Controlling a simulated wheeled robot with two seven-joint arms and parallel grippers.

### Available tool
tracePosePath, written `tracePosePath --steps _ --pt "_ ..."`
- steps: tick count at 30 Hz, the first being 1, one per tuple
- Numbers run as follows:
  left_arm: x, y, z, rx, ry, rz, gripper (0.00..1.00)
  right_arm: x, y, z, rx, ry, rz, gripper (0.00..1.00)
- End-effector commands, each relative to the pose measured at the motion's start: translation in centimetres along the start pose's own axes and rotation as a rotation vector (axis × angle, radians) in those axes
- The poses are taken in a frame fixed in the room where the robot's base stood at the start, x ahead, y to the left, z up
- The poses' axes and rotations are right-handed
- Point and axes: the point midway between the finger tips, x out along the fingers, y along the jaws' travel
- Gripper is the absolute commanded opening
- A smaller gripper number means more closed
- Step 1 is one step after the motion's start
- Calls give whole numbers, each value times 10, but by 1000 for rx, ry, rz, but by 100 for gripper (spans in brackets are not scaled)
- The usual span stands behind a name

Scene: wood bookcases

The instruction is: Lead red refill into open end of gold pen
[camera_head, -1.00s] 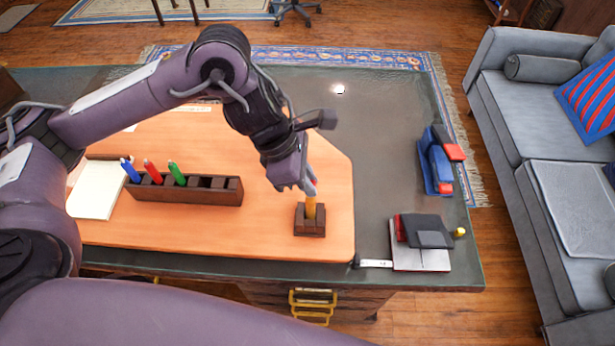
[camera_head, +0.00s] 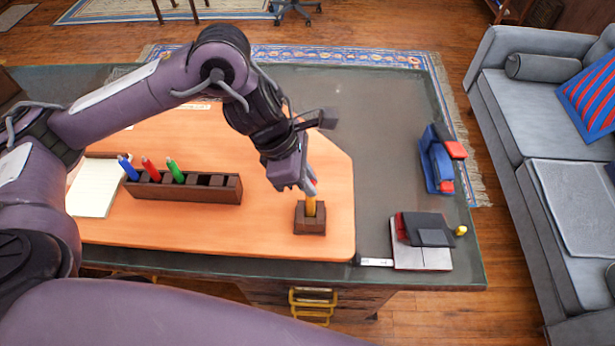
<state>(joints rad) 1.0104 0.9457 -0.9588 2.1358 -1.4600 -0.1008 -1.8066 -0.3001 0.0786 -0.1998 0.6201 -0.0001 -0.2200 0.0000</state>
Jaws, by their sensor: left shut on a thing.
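The gold pen (camera_head: 310,207) stands upright in a small dark wood holder (camera_head: 310,224) near the front of the orange desk board. My left gripper (camera_head: 311,187) is right above the pen, with its fingers close to the pen's top end. It is shut on the red refill (camera_head: 314,181), of which only a small bit of red shows between the fingers. The fingers hide the pen's open end, so I cannot tell whether the refill's tip is inside it. My right gripper is not in view.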

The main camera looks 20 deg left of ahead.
Motion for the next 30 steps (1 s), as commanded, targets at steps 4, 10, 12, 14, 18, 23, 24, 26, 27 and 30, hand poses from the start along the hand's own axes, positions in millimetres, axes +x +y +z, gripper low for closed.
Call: tracePosePath --steps 4,10,12,14,18,23,24,26,27,30 --pt "0 0 0 0 0 0 0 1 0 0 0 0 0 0" --pt "0 0 0 0 0 0 18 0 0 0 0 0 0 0" --pt "0 0 0 0 0 0 27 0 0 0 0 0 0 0" --pt "0 0 0 0 0 0 35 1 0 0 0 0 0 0" --pt "0 0 0 0 0 0 40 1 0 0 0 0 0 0" --pt "0 0 0 0 0 0 40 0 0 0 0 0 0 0" --pt "-2 0 0 0 0 1 40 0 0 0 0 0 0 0" --pt "-6 1 0 1 0 2 40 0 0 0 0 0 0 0" --pt "-10 1 0 2 0 3 40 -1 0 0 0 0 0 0" --pt "-26 2 0 2 0 7 40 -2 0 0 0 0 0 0"
